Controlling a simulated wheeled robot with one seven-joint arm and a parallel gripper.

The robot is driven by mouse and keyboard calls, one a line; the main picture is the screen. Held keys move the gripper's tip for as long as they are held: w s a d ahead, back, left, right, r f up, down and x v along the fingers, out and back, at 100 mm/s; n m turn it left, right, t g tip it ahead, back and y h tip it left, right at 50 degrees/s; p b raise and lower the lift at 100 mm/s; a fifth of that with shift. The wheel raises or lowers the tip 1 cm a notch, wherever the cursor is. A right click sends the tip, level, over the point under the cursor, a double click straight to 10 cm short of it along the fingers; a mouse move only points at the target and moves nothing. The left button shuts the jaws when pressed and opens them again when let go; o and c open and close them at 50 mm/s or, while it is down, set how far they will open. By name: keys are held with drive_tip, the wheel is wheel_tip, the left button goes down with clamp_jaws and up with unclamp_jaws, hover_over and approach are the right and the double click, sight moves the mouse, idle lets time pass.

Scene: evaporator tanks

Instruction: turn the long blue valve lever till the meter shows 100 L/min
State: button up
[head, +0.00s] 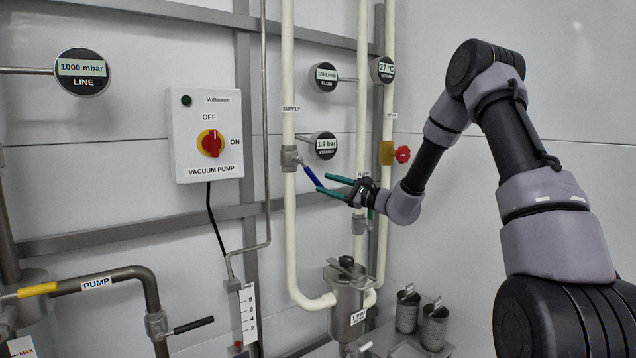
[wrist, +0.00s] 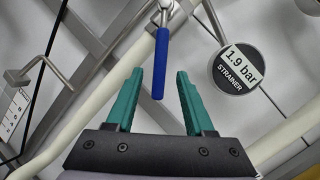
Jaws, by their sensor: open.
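The long blue valve lever (head: 314,177) sits on the valve of the white SUPPLY pipe (head: 289,220) and slants down to the right. In the wrist view the lever (wrist: 162,65) hangs between my two teal fingers, with a visible gap on each side. My gripper (head: 322,184) is open, its fingertips around the lever's lower end. Whether the lever touches a finger out of view depth cannot be told. The round FLOW meter (head: 324,76) shows a small, blurred reading in L/min that looks like 100 or a little over; the last digit is unclear.
A STRAINER meter (head: 323,145) reads 1.9 bar, close to my gripper. A red-handled valve (head: 402,154) is on the right pipe. The vacuum pump box (head: 207,135) is left of the SUPPLY pipe. A steel strainer body (head: 347,300) stands below.

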drive_tip(key=v, duration=0.6)
drive_tip(key=shift+a, duration=0.1)
drive_tip(key=s+a+r+n+g+h, duration=0.25)
drive_tip(key=s+n+g, duration=0.25)
drive_tip(key=s, duration=0.5)
drive_tip(key=s+a+r+n+g+h, duration=0.15)
drive_tip(key=s+r+n+g, duration=0.25)
drive_tip(key=s, duration=0.6)
drive_tip(key=s+d+r+n+t+h, duration=0.1)
drive_tip(key=s+d+r+t+h, duration=0.1)
drive_tip(key=s+d+h, duration=0.3)
drive_tip(key=s+d+r+n+t+h, duration=0.2)
drive_tip(key=s+d+h, duration=0.3)
drive_tip(key=s+d, duration=0.5)
drive_tip(key=shift+s+d+r+t+h, duration=0.4)
drive_tip(key=shift+d+t, duration=0.1)
drive_tip(key=shift+t, duration=0.2)
idle(1.1)
